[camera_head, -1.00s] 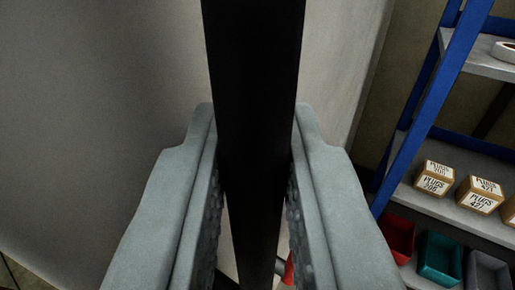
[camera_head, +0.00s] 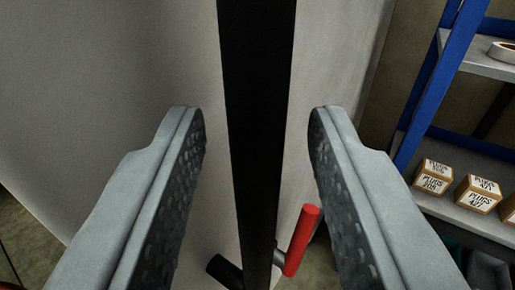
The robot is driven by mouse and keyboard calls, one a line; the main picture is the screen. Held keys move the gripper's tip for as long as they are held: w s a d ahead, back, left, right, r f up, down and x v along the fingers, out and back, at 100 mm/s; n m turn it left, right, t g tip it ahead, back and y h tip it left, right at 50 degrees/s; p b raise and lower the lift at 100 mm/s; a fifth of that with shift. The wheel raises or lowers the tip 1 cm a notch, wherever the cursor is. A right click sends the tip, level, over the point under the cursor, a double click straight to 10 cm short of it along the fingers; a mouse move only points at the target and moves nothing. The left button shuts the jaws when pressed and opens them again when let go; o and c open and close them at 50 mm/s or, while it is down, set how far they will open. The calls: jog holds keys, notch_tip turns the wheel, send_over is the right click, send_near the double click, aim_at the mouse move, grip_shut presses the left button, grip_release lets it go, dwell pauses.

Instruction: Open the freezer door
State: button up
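A black upright bar (camera_head: 257,75), apparently the freezer door's handle, runs down the middle of the view. Behind it is a plain pale grey panel (camera_head: 120,70), apparently the freezer door. My gripper (camera_head: 257,113) is open, with one finger on each side of the bar. A clear gap shows between the bar and both textured finger pads. A short dark stub (camera_head: 226,271) shows beside the bar's lower part. Whether the door stands ajar cannot be told from this close view.
A red cylinder (camera_head: 302,240) stands at a tilt low, right of the bar. At right is a blue-framed shelf unit (camera_head: 437,85) with small boxes labelled plugs (camera_head: 433,178) and a white tape roll (camera_head: 503,52). Floor shows at lower left.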

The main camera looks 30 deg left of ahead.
jog(key=v, duration=1.6)
